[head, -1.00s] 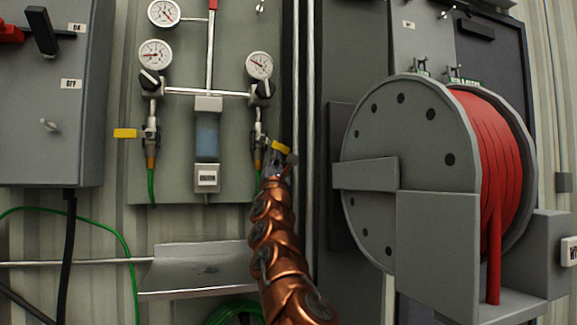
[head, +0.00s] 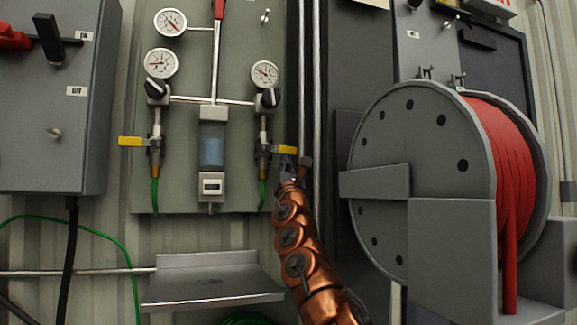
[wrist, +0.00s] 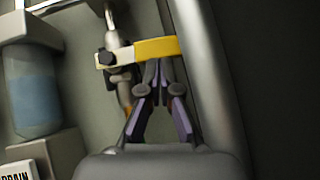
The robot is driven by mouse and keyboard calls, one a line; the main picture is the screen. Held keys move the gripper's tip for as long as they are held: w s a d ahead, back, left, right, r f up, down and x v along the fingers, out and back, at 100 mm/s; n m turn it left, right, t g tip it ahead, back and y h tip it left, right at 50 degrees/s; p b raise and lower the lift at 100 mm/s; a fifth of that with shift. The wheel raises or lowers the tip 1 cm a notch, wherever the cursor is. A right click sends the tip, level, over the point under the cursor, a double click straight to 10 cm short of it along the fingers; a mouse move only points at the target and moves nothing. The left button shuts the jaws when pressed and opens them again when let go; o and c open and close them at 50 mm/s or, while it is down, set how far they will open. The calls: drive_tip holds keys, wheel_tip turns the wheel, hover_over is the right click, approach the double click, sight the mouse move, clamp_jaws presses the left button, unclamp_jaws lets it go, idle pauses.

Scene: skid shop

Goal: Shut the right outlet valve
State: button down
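The right outlet valve has a yellow lever (head: 287,150) that lies level, pointing right, across the vertical pipe under the right gauge. In the wrist view the lever (wrist: 157,48) runs right from its dark pivot bolt, across the upright valve body (wrist: 121,75). My gripper (head: 291,172) is just below the lever's outer end. In the wrist view my gripper's fingertips (wrist: 159,66) are close together at the lever's lower edge and seem to touch it. I cannot tell whether they grip it or are fully shut.
The left valve's yellow lever (head: 130,141) is also level, pointing left. A blue-windowed filter (head: 211,151) stands between the valves. Vertical pipes (head: 308,100) run close right of my gripper. A red hose reel (head: 420,180) stands further right, and a metal shelf (head: 210,285) is below.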

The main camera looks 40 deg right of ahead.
drive_tip(key=shift+s+d+r, duration=0.1)
drive_tip(key=shift+d+r, duration=0.05)
drive_tip(key=shift+d, duration=0.1)
idle(0.3)
drive_tip(key=s+a+f+b, duration=0.2)
drive_tip(key=s+f+b, duration=0.4)
drive_tip(key=f+b, duration=0.5)
drive_tip(key=b, duration=0.6)
drive_tip(key=shift+s, duration=0.35)
idle(0.4)
drive_tip(key=shift+a, duration=0.15)
idle(0.4)
